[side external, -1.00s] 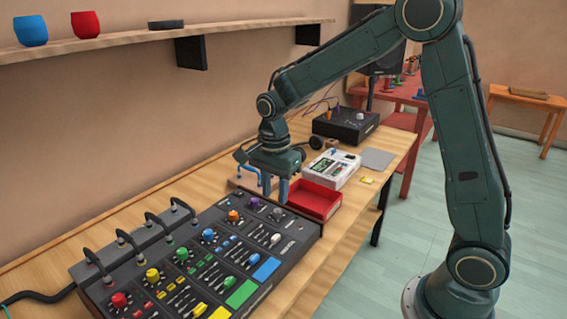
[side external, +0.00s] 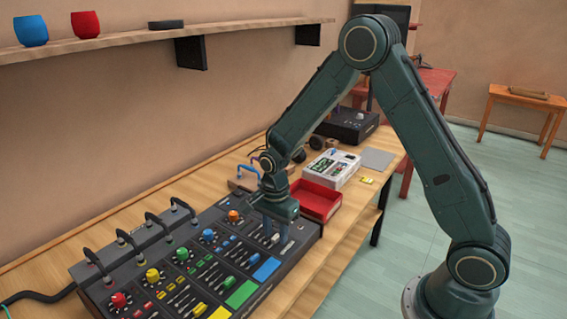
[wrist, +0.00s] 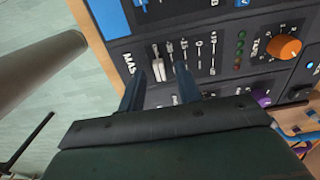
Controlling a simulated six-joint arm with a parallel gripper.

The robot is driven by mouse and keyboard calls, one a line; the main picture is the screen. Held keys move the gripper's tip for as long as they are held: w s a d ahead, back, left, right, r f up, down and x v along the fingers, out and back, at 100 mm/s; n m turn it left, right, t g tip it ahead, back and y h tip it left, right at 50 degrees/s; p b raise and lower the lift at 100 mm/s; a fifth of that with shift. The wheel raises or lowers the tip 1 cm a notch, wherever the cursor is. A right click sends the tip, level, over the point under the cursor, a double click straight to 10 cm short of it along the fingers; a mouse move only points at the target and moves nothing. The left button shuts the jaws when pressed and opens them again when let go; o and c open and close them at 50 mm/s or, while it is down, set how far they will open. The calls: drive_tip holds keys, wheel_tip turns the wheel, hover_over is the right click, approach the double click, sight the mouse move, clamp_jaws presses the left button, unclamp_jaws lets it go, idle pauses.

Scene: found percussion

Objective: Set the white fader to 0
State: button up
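The white fader (wrist: 158,69) is a small pale cap in its slot on the black mixer's end strip, beside lettering starting "MAS". In the wrist view it lies between the two blue fingers of my gripper (wrist: 159,76), with a gap on each side. Scale marks run beside the slot; I cannot read which mark the cap is at. In the side view my gripper (side external: 275,237) is open and points down over the mixer (side external: 299,243) near its right end. I cannot tell whether the fingertips touch the panel.
An orange knob (wrist: 284,47) and a purple knob (wrist: 262,100) are close by in the wrist view. A red tray (side external: 318,201) stands just beyond the mixer. Black cable loops (side external: 183,206) rise along the mixer's back. A white device (side external: 331,168) stands farther along the bench.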

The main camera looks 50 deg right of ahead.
drive_tip(key=shift+f, duration=0.3)
drive_tip(key=shift+c, duration=0.4)
clamp_jaws()
